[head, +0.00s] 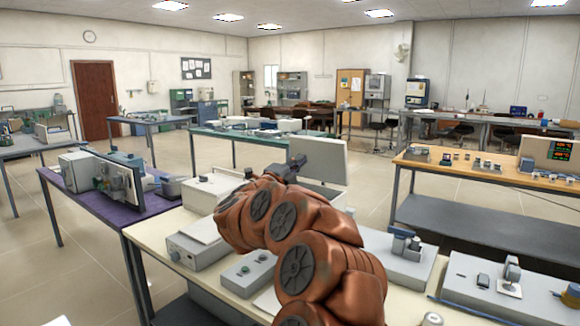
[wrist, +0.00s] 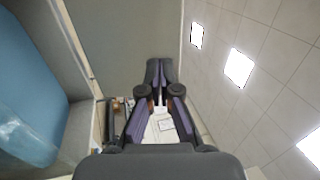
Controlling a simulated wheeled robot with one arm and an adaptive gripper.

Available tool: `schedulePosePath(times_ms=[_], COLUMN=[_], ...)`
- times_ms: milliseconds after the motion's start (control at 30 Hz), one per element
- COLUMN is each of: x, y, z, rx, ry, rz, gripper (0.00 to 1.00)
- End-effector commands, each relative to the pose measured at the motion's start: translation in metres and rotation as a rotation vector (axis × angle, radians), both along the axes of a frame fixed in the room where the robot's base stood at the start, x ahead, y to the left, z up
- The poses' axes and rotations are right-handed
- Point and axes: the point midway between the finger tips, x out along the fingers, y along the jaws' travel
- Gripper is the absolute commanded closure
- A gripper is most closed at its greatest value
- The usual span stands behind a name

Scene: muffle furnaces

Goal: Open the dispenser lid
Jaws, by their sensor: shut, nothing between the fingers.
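A light grey flat panel (head: 320,160), which looks like the dispenser lid, stands raised and tilted back at the middle of the near bench. The pale box (head: 325,194) below it is mostly hidden by my arm. My gripper (head: 297,160) is shut and empty, with its tips at the panel's left edge in the head view. In the wrist view a wide grey-green surface (wrist: 125,40), probably the same panel, lies behind the closed fingertips (wrist: 159,62). I cannot tell whether the fingers touch it.
The near bench (head: 150,236) holds a white box (head: 212,193) to the left and grey instruments (head: 394,257) to the right. A purple table (head: 90,205) with a monitor stands at left. A wooden bench (head: 470,170) stands at right. A blue surface (wrist: 30,90) fills the wrist view's left.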

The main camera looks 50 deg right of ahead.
Motion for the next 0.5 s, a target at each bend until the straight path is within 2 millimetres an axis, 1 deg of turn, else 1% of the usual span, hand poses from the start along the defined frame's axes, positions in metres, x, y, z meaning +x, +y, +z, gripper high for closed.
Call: schedulePosePath(times_ms=[33,200,333,500], x=[-0.001,0.0,0.002,0.002], y=[-0.01,-0.033,-0.044,-0.051], z=[0.004,0.011,0.012,0.013], rx=[-0.001,-0.001,0.001,0.001], ry=[0.002,0.001,0.001,0.0], rz=[-0.006,-0.004,0.0,0.001], gripper=[1.0,1.0,1.0,1.0])
